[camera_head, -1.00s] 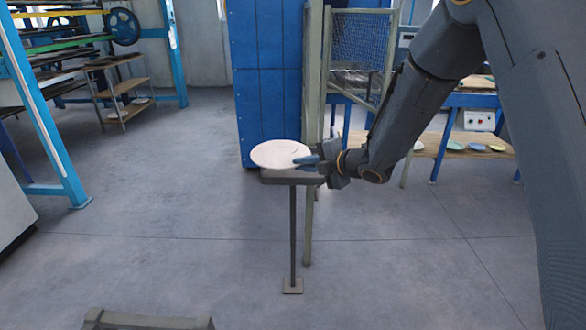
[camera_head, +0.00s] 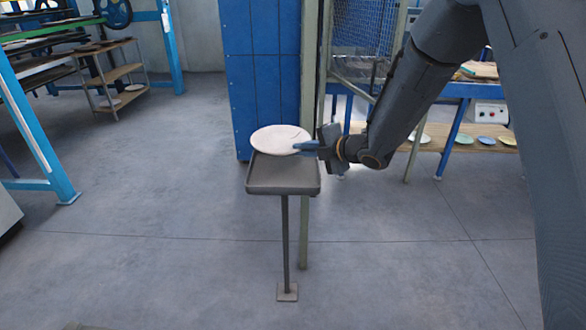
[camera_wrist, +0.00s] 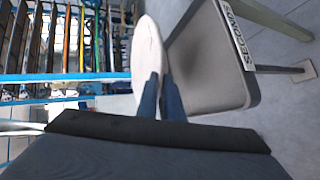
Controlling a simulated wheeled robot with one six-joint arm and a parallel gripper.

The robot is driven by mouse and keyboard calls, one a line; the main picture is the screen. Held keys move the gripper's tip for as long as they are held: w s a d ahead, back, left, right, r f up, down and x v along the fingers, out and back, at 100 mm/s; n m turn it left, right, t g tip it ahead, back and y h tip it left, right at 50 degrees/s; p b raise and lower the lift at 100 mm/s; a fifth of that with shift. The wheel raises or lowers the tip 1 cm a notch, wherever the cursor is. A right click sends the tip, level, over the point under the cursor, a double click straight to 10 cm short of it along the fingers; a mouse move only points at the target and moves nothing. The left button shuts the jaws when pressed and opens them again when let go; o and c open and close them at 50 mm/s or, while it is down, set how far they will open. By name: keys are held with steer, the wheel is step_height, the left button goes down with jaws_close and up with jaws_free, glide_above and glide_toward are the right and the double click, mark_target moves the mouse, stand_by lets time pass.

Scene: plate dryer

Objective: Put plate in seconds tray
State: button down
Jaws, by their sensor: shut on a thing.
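A pale round plate (camera_head: 279,139) with a dark curved line near its right side is held flat at its right edge by my gripper (camera_head: 303,148). My gripper is shut on the plate rim, and the wrist view shows both fingers on the plate (camera_wrist: 147,55). The grey tray (camera_head: 283,187) stands on a thin post, and a label reading "SECONDS" marks its edge in the wrist view (camera_wrist: 222,95). In the head view the plate shows over the tray's back part. In the wrist view the plate is beside the tray, and the tray's visible floor is empty.
A blue cabinet (camera_head: 262,75) and a greenish post (camera_head: 307,215) stand close behind the tray. A blue-legged bench with several plates on its shelf (camera_head: 470,140) is at the right. Blue machine framing (camera_head: 40,150) is at the left. The floor between is clear.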

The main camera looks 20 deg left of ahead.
glide_above(304, 184)
step_height(304, 184, down, 5)
steer(key=shift+w+f, duration=0.15)
steer(key=shift+a+f+p, duration=0.1)
steer(key=shift+f+p, duration=0.3)
steer(key=shift+f, duration=1.55)
steer(key=shift+f, duration=0.1)
steer(key=c, duration=2.2)
jaws_free()
